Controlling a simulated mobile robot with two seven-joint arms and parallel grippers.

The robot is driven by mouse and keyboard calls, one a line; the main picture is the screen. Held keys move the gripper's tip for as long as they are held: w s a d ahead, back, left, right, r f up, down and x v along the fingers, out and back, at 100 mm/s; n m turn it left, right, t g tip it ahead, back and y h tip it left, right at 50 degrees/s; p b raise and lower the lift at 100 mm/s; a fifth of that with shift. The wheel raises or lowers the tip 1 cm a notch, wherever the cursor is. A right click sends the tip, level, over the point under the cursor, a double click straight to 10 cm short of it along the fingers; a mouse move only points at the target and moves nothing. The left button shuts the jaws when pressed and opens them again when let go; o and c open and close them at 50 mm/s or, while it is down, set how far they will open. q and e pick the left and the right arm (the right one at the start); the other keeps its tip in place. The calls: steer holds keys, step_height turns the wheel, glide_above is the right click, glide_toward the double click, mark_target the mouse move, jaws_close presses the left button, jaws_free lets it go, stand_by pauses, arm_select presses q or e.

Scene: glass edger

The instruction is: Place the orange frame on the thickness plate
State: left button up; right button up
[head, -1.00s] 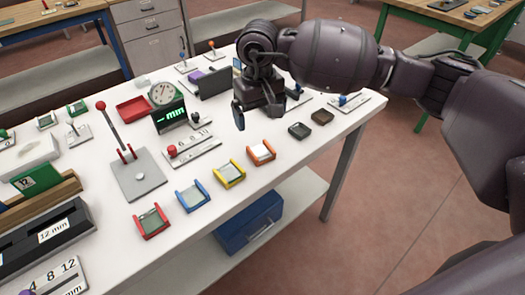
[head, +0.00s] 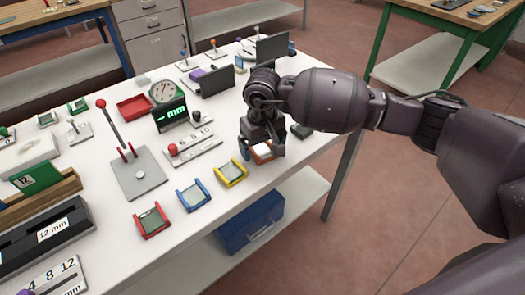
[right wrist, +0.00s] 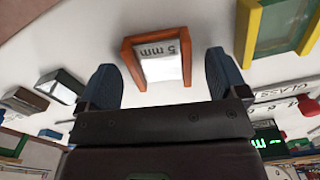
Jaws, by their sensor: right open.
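The orange frame (head: 263,150) sits on the white table at the right end of a row of coloured frames. In the right wrist view the orange frame (right wrist: 158,58) holds a pale piece marked "5 mm". My right gripper (head: 261,148) is low over it, with open blue-grey fingers (right wrist: 162,82) on either side, apparently apart from it. A grey plate with a red-knobbed lever and a small round pad (head: 139,174) stands to the left, near a green "mm" display (head: 171,112). I cannot tell for certain which part is the thickness plate. My left gripper is not in view.
Yellow (head: 231,174), blue (head: 193,196) and red (head: 152,221) frames line the table's front edge. A numbered strip with a red knob (head: 193,147) lies behind them. A dial gauge (head: 163,92) and red tray (head: 133,107) stand farther back.

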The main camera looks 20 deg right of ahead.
steer(key=shift+f, duration=0.4)
steer(key=shift+r, duration=0.1)
steer(key=c, duration=1.1)
